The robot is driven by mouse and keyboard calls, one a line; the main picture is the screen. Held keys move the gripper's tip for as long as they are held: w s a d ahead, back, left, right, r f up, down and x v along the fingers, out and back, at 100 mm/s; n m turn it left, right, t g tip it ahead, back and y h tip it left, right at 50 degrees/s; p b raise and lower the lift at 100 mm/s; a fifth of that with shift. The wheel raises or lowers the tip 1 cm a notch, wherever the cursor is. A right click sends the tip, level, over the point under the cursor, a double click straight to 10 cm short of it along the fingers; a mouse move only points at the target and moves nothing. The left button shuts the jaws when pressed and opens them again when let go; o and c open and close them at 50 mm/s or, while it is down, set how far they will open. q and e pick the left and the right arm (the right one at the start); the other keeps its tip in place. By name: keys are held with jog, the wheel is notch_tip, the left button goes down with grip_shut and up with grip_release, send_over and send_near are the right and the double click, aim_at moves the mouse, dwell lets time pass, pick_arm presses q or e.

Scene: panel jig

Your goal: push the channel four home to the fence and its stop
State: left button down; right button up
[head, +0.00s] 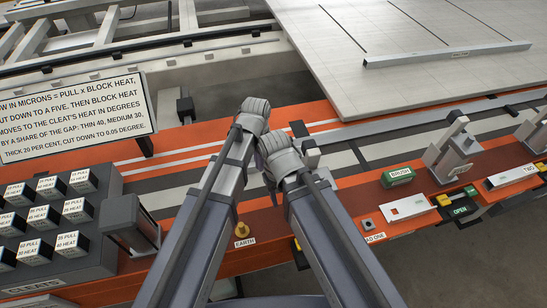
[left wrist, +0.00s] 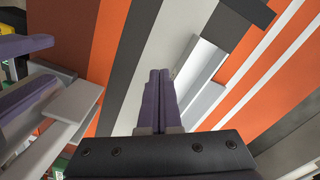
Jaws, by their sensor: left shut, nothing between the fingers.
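A long pale grey bar (head: 450,53), which looks like a channel, lies on the light panel (head: 400,85) at the upper right of the head view. No number on it is readable. In the head view my two arms meet near the middle, over the striped orange bench, well left of the bar. Their fingertips are hidden there. In the left wrist view my left gripper (left wrist: 160,72) is shut and empty, its purple fingers together over grey and white stripes. A pale grey piece (left wrist: 203,98) lies just right of them; whether they touch it is unclear. The fence and stop cannot be told apart surely.
A cleat rack (head: 50,225) and a sign (head: 75,120) stand at left. The panel around the bar is clear.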

pick_arm(q)
notch_tip(320, 180, up, 4)
jog(key=p, duration=0.3)
jog(key=shift+f, duration=0.2)
pick_arm(e)
notch_tip(320, 180, up, 4)
jog(key=shift+f, duration=0.15)
